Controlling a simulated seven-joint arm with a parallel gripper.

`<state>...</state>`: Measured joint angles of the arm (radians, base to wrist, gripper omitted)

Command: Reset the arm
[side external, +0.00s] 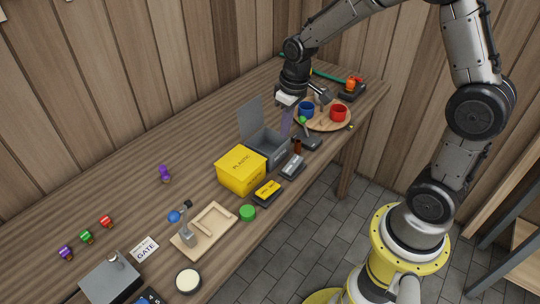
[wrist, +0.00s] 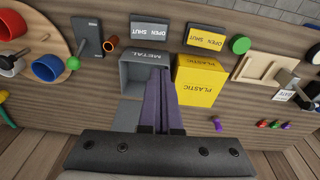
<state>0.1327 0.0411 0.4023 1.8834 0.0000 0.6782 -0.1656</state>
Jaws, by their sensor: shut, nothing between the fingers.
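My gripper (side external: 286,122) hangs over the far half of the workbench (side external: 130,152), above and beside the grey box. Its purple fingers point down. In the wrist view the fingers (wrist: 160,80) lie together, shut and empty, and cover part of the grey METAL box (wrist: 130,70). In the side view that grey box (side external: 270,152) stands with its lid (side external: 251,118) raised. My gripper appears apart from the box, though its exact height is hard to tell.
The yellow PLASTIC box (side external: 240,170) stands beside the grey box. A round wooden board (side external: 325,124) with a blue mug (side external: 306,109) and red mug (side external: 338,113) is close behind my gripper. A wooden tray (side external: 190,246) lies nearer. The bench's left middle is mostly clear.

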